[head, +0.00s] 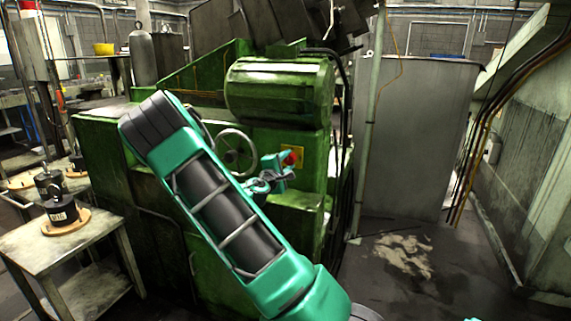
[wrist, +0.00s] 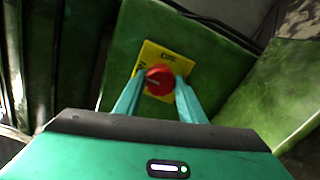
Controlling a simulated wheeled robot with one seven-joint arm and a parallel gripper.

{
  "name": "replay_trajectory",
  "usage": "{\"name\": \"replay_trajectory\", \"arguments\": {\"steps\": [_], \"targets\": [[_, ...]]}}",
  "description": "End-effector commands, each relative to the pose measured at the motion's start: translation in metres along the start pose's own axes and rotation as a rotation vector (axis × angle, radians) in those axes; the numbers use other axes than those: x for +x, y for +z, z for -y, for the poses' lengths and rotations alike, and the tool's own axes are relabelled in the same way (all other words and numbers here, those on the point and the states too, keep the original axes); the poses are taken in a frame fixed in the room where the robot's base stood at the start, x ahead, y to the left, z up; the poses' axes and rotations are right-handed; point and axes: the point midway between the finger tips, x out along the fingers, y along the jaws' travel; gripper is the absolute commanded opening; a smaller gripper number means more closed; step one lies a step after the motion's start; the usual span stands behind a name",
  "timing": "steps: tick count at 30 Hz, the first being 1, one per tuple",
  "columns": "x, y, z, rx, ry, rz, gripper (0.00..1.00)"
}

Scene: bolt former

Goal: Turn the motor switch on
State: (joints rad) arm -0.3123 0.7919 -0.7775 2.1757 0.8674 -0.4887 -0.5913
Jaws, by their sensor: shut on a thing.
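The motor switch is a round red knob (wrist: 160,78) on a yellow plate (wrist: 150,50), fixed to a green machine face. Black lettering that looks like OFF is at the plate's top; other marks at its left edge are too small to read. My gripper (wrist: 160,85) has a teal finger on each side of the knob and is shut on it. In the head view, my gripper (head: 284,161) is at the red knob (head: 291,158), partly covering the switch plate. The knob's exact turn angle is hard to tell.
The green machine (head: 100,160) has a handwheel (head: 236,148) left of the switch and a large green motor (head: 280,90) above it. A small table (head: 40,240) with black weights stands at left. A grey cabinet (head: 415,140) and open floor are at right.

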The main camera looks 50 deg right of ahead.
Motion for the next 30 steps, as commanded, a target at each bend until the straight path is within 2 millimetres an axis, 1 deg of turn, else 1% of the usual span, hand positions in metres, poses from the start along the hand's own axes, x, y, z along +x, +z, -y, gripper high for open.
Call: {"name": "replay_trajectory", "arguments": {"steps": [1,11,12,14,15,22,25,28,30], "targets": [[-0.002,-0.008,0.002,-0.001,-0.004,-0.015,0.14],[-0.002,-0.007,0.003,-0.004,-0.005,-0.014,0.14],[-0.002,-0.007,0.003,-0.004,-0.005,-0.014,0.39],[-0.002,-0.007,0.003,-0.004,-0.005,-0.013,0.53],[-0.002,-0.006,0.002,-0.004,-0.004,-0.012,0.55],[-0.001,-0.002,0.001,-0.004,-0.002,-0.005,0.55],[-0.004,-0.002,0.001,-0.005,-0.003,-0.004,0.55],[-0.013,-0.003,0.002,-0.006,-0.003,-0.006,0.55],[-0.024,-0.003,0.001,-0.006,-0.003,-0.007,0.55]]}}
